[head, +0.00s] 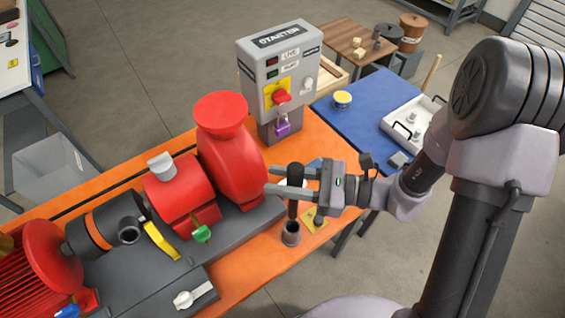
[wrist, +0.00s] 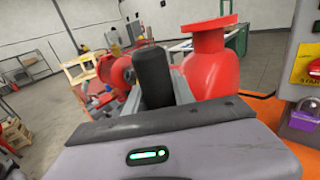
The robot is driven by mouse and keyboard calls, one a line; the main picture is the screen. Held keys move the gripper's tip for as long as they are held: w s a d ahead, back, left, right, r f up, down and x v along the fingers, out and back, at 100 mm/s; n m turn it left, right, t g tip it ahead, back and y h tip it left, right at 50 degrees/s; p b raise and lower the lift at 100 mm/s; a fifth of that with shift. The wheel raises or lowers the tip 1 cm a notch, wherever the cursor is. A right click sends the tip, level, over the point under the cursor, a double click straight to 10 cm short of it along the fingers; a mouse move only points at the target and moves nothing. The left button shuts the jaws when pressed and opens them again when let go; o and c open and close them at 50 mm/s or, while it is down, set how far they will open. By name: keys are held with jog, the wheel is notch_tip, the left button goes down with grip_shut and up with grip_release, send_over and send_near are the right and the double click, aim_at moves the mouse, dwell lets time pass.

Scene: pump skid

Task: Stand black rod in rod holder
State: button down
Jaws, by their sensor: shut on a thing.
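My gripper (head: 279,180) is shut on the black rod (head: 295,178) and holds it upright. In the wrist view the rod (wrist: 153,76) stands between the fingers, with its thick dark upper end showing. The rod holder (head: 291,236) is a dark grey cup on the orange bench. The rod's lower end is right at the holder's mouth. I cannot tell whether it is just above the mouth or a little inside. The holder is not visible in the wrist view.
The red pump (head: 228,150) stands close to the left of my gripper. The grey starter box (head: 279,75) with a purple padlock (head: 282,125) rises behind. A small yellow plate (head: 314,219) lies right of the holder. A blue table (head: 360,115) holds a white tray (head: 396,122).

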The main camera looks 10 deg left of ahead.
notch_tip(320, 180, down, 12)
jog(key=b, duration=0.9)
jog(key=c, duration=1)
grip_release()
jog(key=shift+o, duration=0.2)
jog(key=shift+d, duration=0.15)
jog(key=w+d+p, duration=0.1)
jog(key=d+p, duration=0.1)
jog(key=d, duration=1.5)
jog(key=shift+w+p, duration=0.15)
jog(key=shift+p, duration=0.2)
